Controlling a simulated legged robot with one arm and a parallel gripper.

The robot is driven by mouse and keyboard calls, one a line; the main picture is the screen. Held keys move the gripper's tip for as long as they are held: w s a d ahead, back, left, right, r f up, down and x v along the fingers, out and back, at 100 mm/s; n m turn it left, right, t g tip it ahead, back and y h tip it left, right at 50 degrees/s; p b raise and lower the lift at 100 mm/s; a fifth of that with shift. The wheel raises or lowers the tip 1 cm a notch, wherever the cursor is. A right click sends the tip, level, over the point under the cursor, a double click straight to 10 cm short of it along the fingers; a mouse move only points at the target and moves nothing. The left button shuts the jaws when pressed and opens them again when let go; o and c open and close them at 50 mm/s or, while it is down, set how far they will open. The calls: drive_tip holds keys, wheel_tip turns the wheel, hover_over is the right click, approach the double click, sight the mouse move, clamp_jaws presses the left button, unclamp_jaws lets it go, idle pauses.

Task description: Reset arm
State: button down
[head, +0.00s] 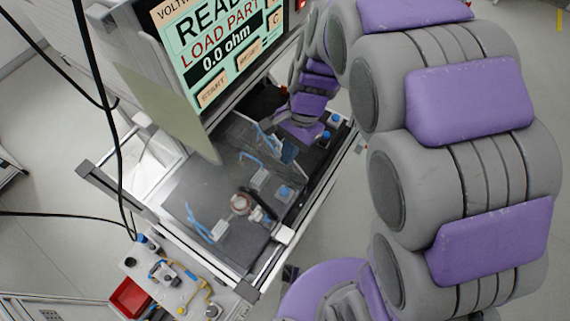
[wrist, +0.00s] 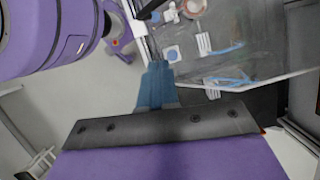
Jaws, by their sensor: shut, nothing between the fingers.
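My gripper (wrist: 158,72) shows in the wrist view as blue fingers held together with nothing between them. Its tips point toward the dark work surface of the test station. In the head view my purple and grey arm curves down from the right, and its far end is over the back right of the station (head: 185,185), beside the clear panel (head: 285,150). The fingertips are hard to make out there. A round copper-coloured part (head: 240,204) sits in a fixture on the station; a similar round part (wrist: 194,7) shows at the top of the wrist view.
A screen (head: 225,50) reading "LOAD PART" and "0.0 ohm" stands above the station's back left. Blue buttons (head: 284,191) and blue cables (head: 200,225) are on the surface. A red bin (head: 130,297) and tools lie at the lower left. Black cables hang at left.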

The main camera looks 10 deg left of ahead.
drive_tip(key=s+d+f+n+t+h+b, duration=0.1)
drive_tip(key=s+d+f+n+b, duration=0.2)
drive_tip(key=s+d+b, duration=0.6)
drive_tip(key=s+d+n, duration=0.2)
drive_tip(key=s+d, duration=0.6)
drive_tip(key=d, duration=0.4)
drive_tip(key=shift+s+n+t+h+b, duration=0.2)
drive_tip(key=shift+n+t+h+b, duration=0.1)
drive_tip(key=shift+h, duration=0.1)
